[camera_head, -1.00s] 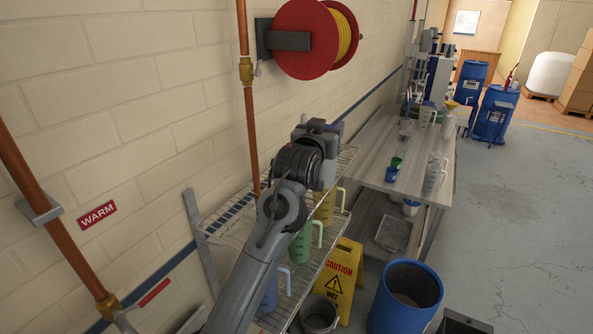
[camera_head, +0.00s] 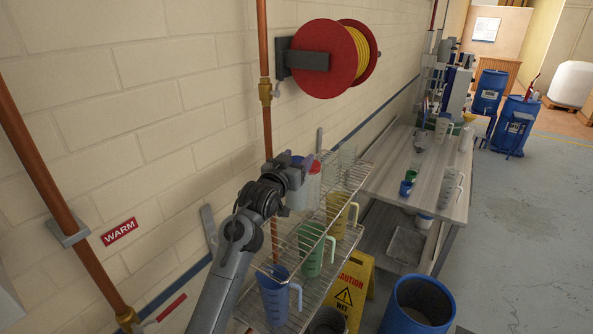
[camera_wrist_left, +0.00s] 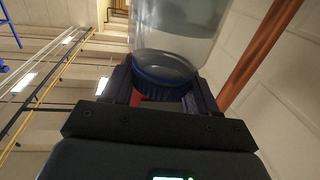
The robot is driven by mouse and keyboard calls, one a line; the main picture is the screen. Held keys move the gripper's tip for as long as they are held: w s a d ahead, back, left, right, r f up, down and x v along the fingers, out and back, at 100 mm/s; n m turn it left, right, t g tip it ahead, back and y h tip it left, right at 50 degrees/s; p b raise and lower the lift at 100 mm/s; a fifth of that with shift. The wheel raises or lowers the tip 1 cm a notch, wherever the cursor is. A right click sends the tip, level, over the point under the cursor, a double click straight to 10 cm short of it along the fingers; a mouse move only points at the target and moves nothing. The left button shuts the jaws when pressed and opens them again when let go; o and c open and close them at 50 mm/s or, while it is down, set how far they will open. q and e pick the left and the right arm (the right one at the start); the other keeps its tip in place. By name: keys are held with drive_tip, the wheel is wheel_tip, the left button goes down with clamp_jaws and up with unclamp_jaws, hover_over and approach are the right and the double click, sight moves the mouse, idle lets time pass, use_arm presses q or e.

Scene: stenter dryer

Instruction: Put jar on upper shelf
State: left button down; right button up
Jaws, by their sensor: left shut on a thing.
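My left gripper (camera_head: 296,178) is shut on a clear jar (camera_wrist_left: 178,45) with a blue lid (camera_wrist_left: 163,70). In the left wrist view the lid sits between the fingers and the clear body extends away from them. I cannot tell whether the jar touches the shelf. A red-topped container (camera_head: 314,185) shows just right of the gripper. My right gripper is not in view.
Blue (camera_head: 274,298), green (camera_head: 311,250) and yellow (camera_head: 338,215) jugs stand on the rack below the upper shelf. A copper pipe (camera_head: 266,125) runs down the wall behind. A yellow caution sign (camera_head: 349,292) and blue barrel (camera_head: 418,305) stand right of the rack.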

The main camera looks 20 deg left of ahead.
use_arm(q)
wheel_tip(320, 180, down, 4)
drive_tip(key=shift+r+p, duration=0.1)
drive_tip(key=shift+p, duration=0.6)
drive_tip(key=shift+c, duration=1.5)
unclamp_jaws()
drive_tip(key=shift+f, duration=0.2)
drive_tip(key=s+a+b, duration=0.1)
drive_tip(key=s+b, duration=0.2)
drive_tip(key=s, duration=0.9)
drive_tip(key=shift+a, duration=0.25)
